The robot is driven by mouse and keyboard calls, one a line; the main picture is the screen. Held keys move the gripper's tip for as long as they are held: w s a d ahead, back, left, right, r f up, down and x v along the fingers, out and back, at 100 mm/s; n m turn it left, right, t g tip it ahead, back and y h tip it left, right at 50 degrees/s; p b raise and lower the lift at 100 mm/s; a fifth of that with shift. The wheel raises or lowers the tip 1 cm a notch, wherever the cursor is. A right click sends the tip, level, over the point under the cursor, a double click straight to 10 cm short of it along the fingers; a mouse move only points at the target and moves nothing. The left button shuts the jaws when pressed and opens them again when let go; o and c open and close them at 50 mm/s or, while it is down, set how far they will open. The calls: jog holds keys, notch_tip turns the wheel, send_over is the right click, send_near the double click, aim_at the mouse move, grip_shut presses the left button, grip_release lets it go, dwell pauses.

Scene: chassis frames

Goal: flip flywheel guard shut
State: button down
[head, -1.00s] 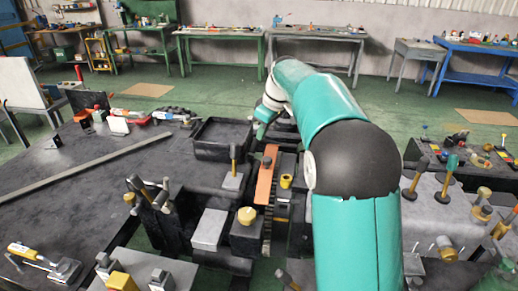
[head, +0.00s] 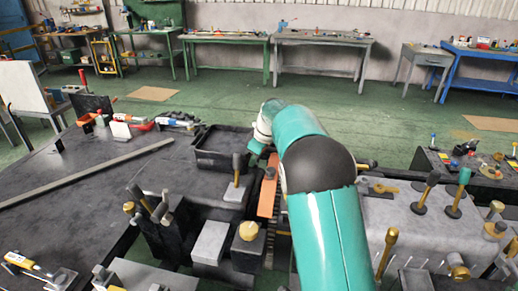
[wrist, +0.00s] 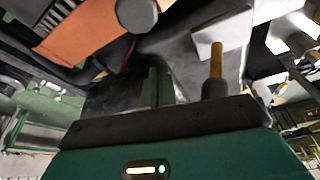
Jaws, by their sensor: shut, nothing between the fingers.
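A flat orange plate (head: 267,198), which looks like the flywheel guard, stands at the middle of the machine in the head view. It also fills the upper left of the wrist view (wrist: 85,32), with a dark round knob or pin end (wrist: 137,13) at its right. I cannot tell its hinge or exact angle. My gripper (head: 257,148) is just beyond the plate's far end in the head view, partly hidden by my wrist. In the wrist view my fingers (wrist: 157,87) are together, with nothing seen between them, and sit below the plate, apart from it in the picture.
A black tray (head: 205,160) lies left of my gripper. A dark-handled lever on a grey block (head: 236,189) stands left of the plate. A yellow knob (head: 248,231) is nearer. A grey housing (head: 400,225) with upright levers is right of my arm.

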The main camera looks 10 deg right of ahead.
aim_at(273, 168)
jog(key=d, duration=0.1)
jog(key=s+d, duration=0.2)
jog(key=shift+f, duration=0.3)
jog(key=shift+s+d+r, duration=0.1)
jog(key=shift+s, duration=0.05)
jog(key=shift+s+d, duration=0.3)
jog(key=shift+d, duration=0.45)
jog(key=shift+s+d, duration=0.25)
jog(key=shift+d, duration=0.6)
